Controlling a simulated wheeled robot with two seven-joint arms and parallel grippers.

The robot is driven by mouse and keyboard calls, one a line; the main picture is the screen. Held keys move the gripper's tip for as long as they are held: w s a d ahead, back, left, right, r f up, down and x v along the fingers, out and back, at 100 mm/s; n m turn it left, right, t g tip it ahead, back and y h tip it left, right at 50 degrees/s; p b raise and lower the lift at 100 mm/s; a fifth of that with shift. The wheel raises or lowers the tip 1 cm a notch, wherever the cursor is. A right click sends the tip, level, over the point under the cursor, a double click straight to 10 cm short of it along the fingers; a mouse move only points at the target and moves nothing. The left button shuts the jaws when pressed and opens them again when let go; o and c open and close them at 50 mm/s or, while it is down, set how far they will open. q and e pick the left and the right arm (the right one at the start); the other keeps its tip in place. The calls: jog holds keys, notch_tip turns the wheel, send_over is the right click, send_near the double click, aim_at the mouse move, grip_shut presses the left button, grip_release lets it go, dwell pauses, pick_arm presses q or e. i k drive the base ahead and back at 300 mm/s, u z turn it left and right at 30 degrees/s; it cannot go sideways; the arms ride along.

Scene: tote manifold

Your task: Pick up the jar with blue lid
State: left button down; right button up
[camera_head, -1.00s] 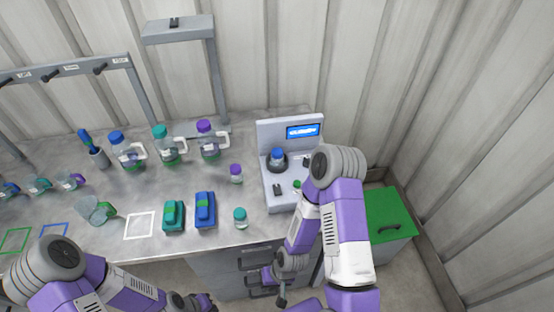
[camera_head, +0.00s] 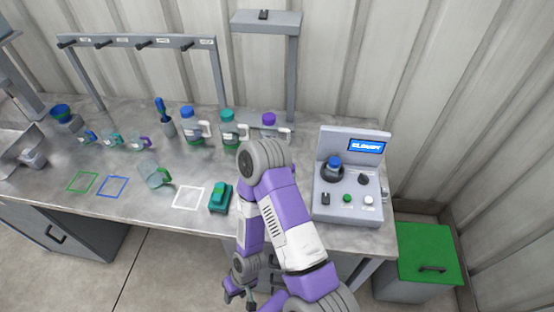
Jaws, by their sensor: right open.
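A small jar with a blue lid (camera_head: 334,162) sits upright in a dark round holder on the grey machine at the right of the bench. A larger handled bottle with a blue lid (camera_head: 187,115) stands further left on the bench. My right gripper (camera_head: 239,296) is open at the bottom of the view, in front of the bench and well below and left of the machine. It appears empty. The right arm crosses in front of the bench just left of the machine. My left gripper is not in view.
The machine (camera_head: 348,207) has a lit screen and several knobs. Handled bottles with teal (camera_head: 228,115) and purple lids (camera_head: 268,119) stand at the back. A teal device (camera_head: 220,197) sits near the front edge. A green-topped bin (camera_head: 426,252) stands right of the bench.

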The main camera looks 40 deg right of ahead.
aim_at(334, 167)
jog(key=u, duration=0.7)
jog(key=k, duration=0.7)
jog(key=z, duration=1.1)
